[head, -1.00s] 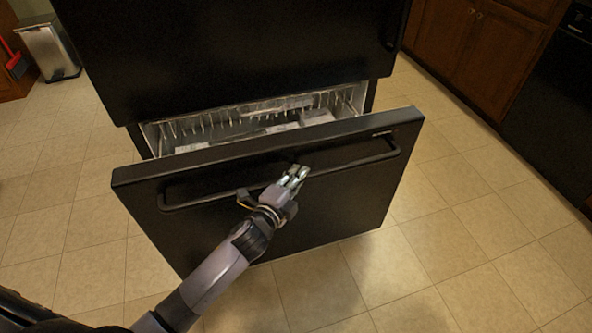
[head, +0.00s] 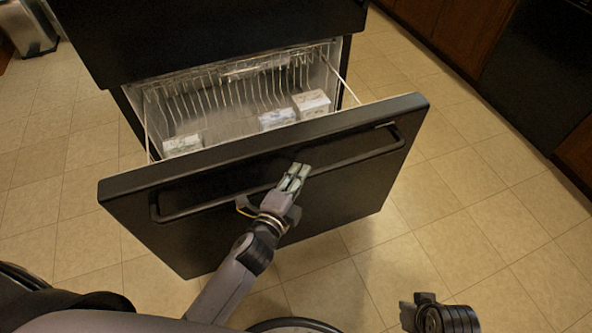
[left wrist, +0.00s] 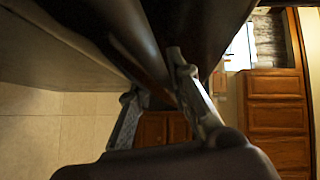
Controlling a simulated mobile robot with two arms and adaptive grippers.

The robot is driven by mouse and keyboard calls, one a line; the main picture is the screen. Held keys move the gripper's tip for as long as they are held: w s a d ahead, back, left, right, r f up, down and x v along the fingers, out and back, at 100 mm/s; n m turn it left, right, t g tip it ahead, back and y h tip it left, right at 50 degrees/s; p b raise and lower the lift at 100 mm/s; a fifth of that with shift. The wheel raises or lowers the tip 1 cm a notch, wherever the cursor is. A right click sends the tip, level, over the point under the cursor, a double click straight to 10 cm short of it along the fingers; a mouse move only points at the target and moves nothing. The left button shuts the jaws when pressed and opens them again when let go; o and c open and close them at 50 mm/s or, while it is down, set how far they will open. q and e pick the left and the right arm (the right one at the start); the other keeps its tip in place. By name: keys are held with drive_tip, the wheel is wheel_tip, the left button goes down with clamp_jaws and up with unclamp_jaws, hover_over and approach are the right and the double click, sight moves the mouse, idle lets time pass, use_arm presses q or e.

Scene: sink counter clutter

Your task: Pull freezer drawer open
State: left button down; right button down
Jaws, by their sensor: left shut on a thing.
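The black freezer drawer (head: 340,222) is pulled well out below the refrigerator body, and its inside shows. Its long bar handle (head: 205,207) runs across the front panel. My left gripper (head: 294,178) is at the middle of the handle, shut on it. In the left wrist view the dark handle bar (left wrist: 130,30) passes between the two fingers (left wrist: 158,95).
The drawer's wire basket (head: 215,105) holds a few white boxes (head: 311,103). The black refrigerator body (head: 200,35) stands above and behind. Tiled floor (head: 480,220) is clear to the right. Wooden cabinets (head: 430,15) and a metal bin (head: 30,28) are farther back.

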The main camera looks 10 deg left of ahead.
use_arm(q)
drive_tip(key=shift+f, duration=0.1)
drive_tip(key=c, duration=1.5)
unclamp_jaws()
drive_tip(key=shift+o, duration=0.2)
drive_tip(key=v, duration=1.2)
drive_tip(key=shift+d, duration=0.1)
